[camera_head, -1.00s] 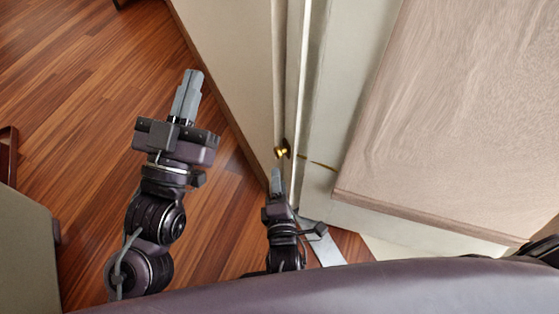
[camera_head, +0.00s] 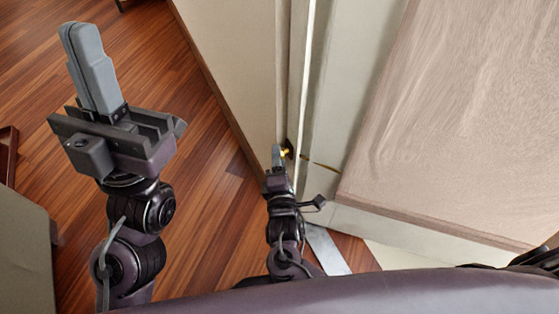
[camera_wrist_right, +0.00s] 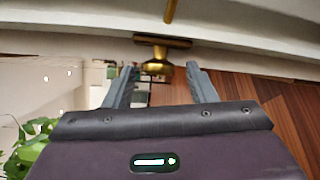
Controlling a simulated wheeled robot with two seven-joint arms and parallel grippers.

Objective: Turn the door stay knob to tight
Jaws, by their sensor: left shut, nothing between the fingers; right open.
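The brass door stay knob (camera_head: 286,150) is at the edge of the pale door (camera_head: 297,90), partly hidden behind my right gripper (camera_head: 277,151). In the right wrist view the knob (camera_wrist_right: 157,67) shows between the two fingertips, a little nearer the left one. A gap is visible on both sides of it, and I cannot tell how deep it sits between the fingers. A brass rod (camera_wrist_right: 170,11) shows above it. My right gripper is open. My left gripper (camera_head: 80,30) is shut and empty, over the wooden floor, far left of the knob.
A pale wood-grained panel (camera_head: 450,110) fills the right side. A grey-white surface (camera_head: 28,255) stands at the lower left. The wooden floor (camera_head: 200,190) between my arms is clear. A green plant (camera_wrist_right: 30,150) shows at the lower left of the right wrist view.

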